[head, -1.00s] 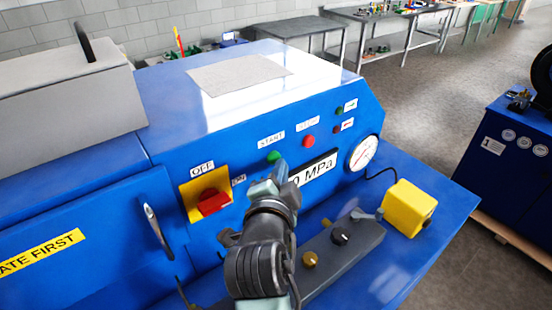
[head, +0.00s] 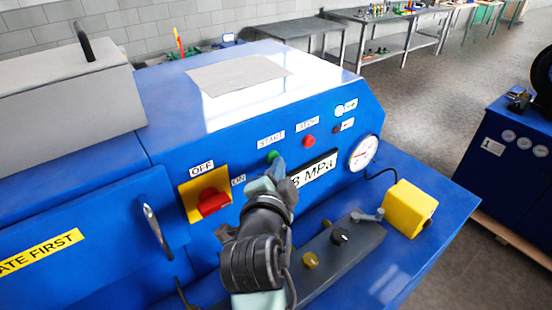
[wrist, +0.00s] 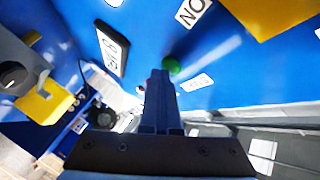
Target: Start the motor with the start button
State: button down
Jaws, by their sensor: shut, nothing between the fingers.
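The green start button (head: 272,156) sits on the blue sloped panel (head: 225,160), under the START label (head: 271,140). My gripper (head: 279,168) is shut and empty, with its fingertips right at the lower right of the button. In the wrist view, the fingertips (wrist: 158,74) reach beside the green button (wrist: 173,66); I cannot tell whether they touch it. A small round lamp (head: 339,111) at the upper right of the panel glows white.
A red stop button (head: 309,141) is right of start. A red rotary switch (head: 213,202) on a yellow plate is at lower left. A gauge (head: 363,153), a yellow box (head: 410,209) and a grey knob strip (head: 350,255) lie to the right and below.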

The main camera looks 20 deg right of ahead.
jog(key=shift+s, duration=0.15)
jog(key=shift+s+d, duration=0.25)
jog(key=shift+s, duration=0.45)
jog(key=shift+s+d+p, duration=0.15)
jog(key=shift+s+d, duration=0.15)
jog(key=shift+s, duration=0.5)
jog(key=shift+s+d+p, duration=0.2)
jog(key=shift+s+d, duration=0.05)
jog(key=shift+s, duration=0.5)
jog(key=shift+s+d+p, duration=0.15)
jog(key=shift+s+d, duration=0.15)
jog(key=shift+s, duration=0.5)
jog(key=a+r+n+t+y+b, duration=0.15)
jog(key=a+r+n+t, duration=0.3)
jog(key=r, duration=0.65)
jog(key=a+r+n+t+y+b, duration=0.1)
jog(key=a+r+n+t+b, duration=0.3)
jog(key=r, duration=0.6)
jog(key=s+a+r+n+t+y, duration=0.2)
jog(key=s+a+r+n, duration=0.1)
jog(key=r, duration=0.4)
jog(key=s+a+r+n+t+y, duration=0.1)
jog(key=s+a+r+n+t, duration=0.2)
jog(key=s+r, duration=0.4)
jog(key=shift+a+n+y, duration=0.35)
jog(key=shift+a+n, duration=0.25)
jog(key=shift+n, duration=0.45)
